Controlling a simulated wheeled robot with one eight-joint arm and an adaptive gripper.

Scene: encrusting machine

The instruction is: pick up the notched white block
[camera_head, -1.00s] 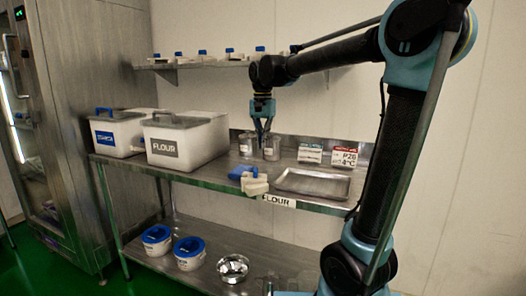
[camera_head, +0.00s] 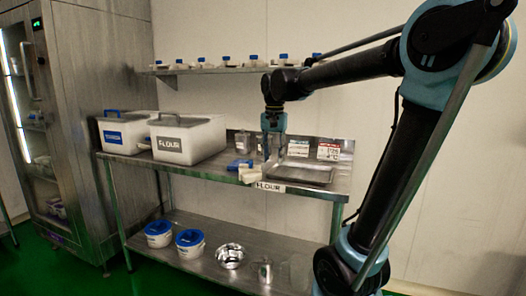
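The white block (camera_head: 249,174) lies at the front edge of the steel table's top, beside a blue object (camera_head: 239,163) that touches or overlaps it in the picture. Its notch is too small to make out clearly. My gripper (camera_head: 268,157) points down over the table, just above and to the right of the block in the picture. A gap seems to show between it and the block. The fingers are small and dark, and I cannot tell how far apart they are. I see nothing clearly held.
A lidded flour bin (camera_head: 205,140) and another white bin (camera_head: 122,136) stand left on the table. A steel tray (camera_head: 303,173) lies to the right, with labelled packs (camera_head: 328,150) behind. A metal container (camera_head: 244,142) stands behind the block. A wall shelf (camera_head: 215,70) runs above.

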